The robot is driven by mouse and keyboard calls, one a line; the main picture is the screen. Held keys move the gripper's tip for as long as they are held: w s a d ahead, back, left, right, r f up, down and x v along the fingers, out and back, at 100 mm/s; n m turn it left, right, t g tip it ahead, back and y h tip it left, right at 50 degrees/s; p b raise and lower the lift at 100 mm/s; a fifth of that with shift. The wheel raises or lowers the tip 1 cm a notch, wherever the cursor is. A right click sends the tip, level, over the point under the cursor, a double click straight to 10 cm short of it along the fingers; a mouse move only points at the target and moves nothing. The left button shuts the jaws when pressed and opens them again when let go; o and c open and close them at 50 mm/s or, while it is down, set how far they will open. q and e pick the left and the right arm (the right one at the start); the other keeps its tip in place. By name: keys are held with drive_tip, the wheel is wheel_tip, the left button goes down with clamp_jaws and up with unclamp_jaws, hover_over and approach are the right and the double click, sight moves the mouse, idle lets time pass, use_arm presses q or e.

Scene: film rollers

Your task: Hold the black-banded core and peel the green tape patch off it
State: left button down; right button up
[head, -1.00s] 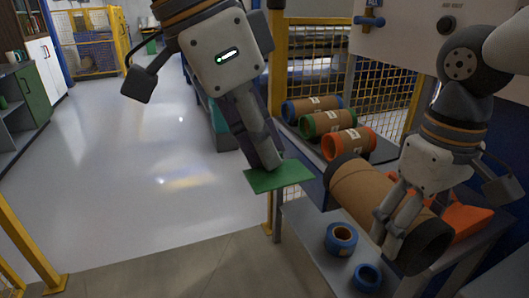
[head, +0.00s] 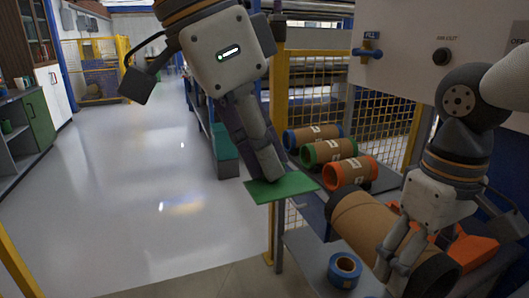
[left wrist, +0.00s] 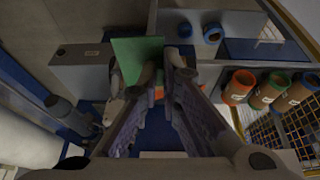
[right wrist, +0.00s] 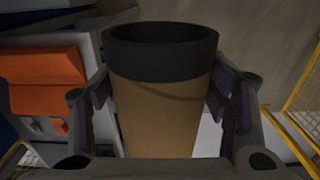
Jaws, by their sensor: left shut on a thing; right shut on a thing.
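The brown core (head: 362,222) with black bands at its ends lies at the table's right side. My right gripper (head: 393,282) is shut around it near its front end. In the right wrist view the core (right wrist: 165,112) stands between the fingers, one black band toward the top. My left gripper (head: 270,178) is shut on the flat green tape patch (head: 292,186), held in the air left of the core and apart from it. The patch also shows in the left wrist view (left wrist: 137,55). No green shows on the visible side of the core; its underside is hidden.
Blue (head: 312,133), green (head: 328,151) and orange-ended (head: 349,171) cores lie on a shelf behind. A blue tape roll (head: 344,270) sits on the grey table. An orange cradle (head: 470,250) is beside the held core. Open floor lies left.

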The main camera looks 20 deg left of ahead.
drive_tip(key=s+r, duration=0.3)
drive_tip(key=s, duration=0.9)
drive_tip(key=shift+s, duration=0.25)
drive_tip(key=shift+a, duration=0.1)
